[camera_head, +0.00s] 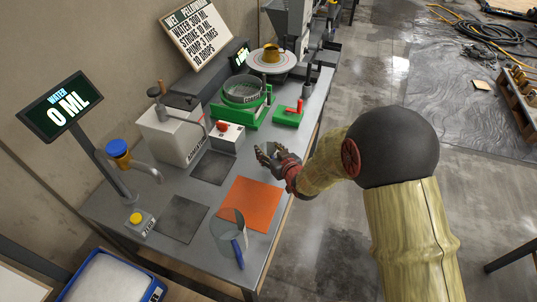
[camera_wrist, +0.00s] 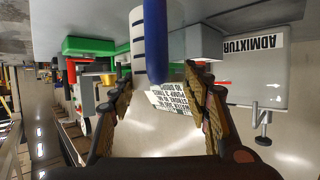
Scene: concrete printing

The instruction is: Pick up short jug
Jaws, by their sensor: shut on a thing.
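The short jug is clear, and its body shows faintly at my gripper (camera_head: 272,157) in the head view. In the wrist view, a blue handle (camera_wrist: 158,40) stands between the two spread fingers of my gripper (camera_wrist: 162,98), with clear walls hard to make out around it. My gripper is shut on this jug and holds it over the bench, beside the orange mat (camera_head: 255,200). Fingers hide part of the jug in the head view. Another clear jug with a blue handle (camera_head: 230,232) stands at the mat's near left corner.
The bench carries a white admixture box (camera_head: 172,135), a green-framed sieve (camera_head: 243,95), a green block with a red lever (camera_head: 289,113), dark mats (camera_head: 182,218) and a water tap (camera_head: 135,160). The water display (camera_head: 60,105) reads 0 ML. A blue-rimmed bin (camera_head: 152,290) stands at lower left.

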